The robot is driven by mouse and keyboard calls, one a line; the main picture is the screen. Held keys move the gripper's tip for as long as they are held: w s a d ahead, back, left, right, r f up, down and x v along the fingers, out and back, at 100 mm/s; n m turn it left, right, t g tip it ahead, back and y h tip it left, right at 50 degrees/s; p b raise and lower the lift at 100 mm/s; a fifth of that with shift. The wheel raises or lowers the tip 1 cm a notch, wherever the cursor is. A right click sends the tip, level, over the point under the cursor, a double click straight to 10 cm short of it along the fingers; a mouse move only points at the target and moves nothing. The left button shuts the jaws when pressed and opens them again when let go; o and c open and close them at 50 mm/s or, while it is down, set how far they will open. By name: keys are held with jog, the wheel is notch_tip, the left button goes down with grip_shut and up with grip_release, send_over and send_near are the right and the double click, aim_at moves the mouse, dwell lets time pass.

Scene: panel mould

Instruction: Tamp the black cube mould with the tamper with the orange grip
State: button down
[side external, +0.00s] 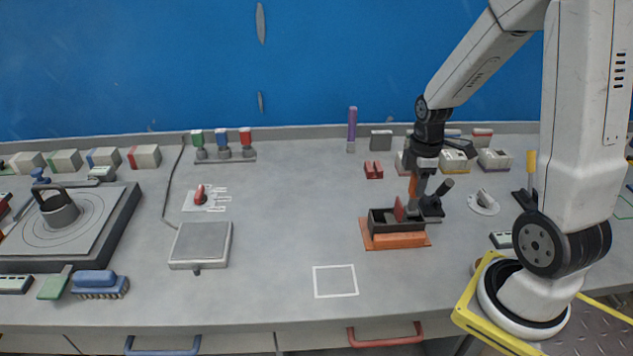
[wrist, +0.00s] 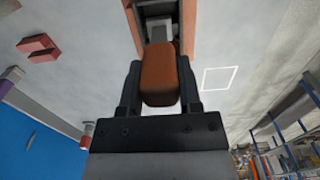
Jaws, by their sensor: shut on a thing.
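The tamper's orange grip (side external: 413,187) is held between the fingers of my gripper (side external: 418,176). In the wrist view the grip (wrist: 160,78) fills the space between both fingers of my gripper (wrist: 160,90). A black open-topped box mould (side external: 396,225) sits on an orange base at the right of the bench. The tamper is above the mould's right part, pointing down. Its foot is hidden in the side view, and I cannot tell whether it touches the fill. A red upright piece (side external: 399,209) shows at the mould.
A black stand (side external: 432,208) is close behind the mould at right. Red blocks (side external: 373,169) and a purple-handled tool (side external: 352,128) are farther back. A grey scale (side external: 200,245) is to the left. The bench around the white square outline (side external: 335,281) is clear.

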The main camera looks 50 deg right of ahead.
jog(key=shift+f, duration=1.3)
jog(key=shift+r, duration=1.8)
jog(key=shift+f, duration=0.2)
jog(key=shift+f, duration=1.65)
jog(key=shift+r, duration=0.2)
jog(key=shift+r, duration=1.65)
jog(key=shift+f, duration=0.2)
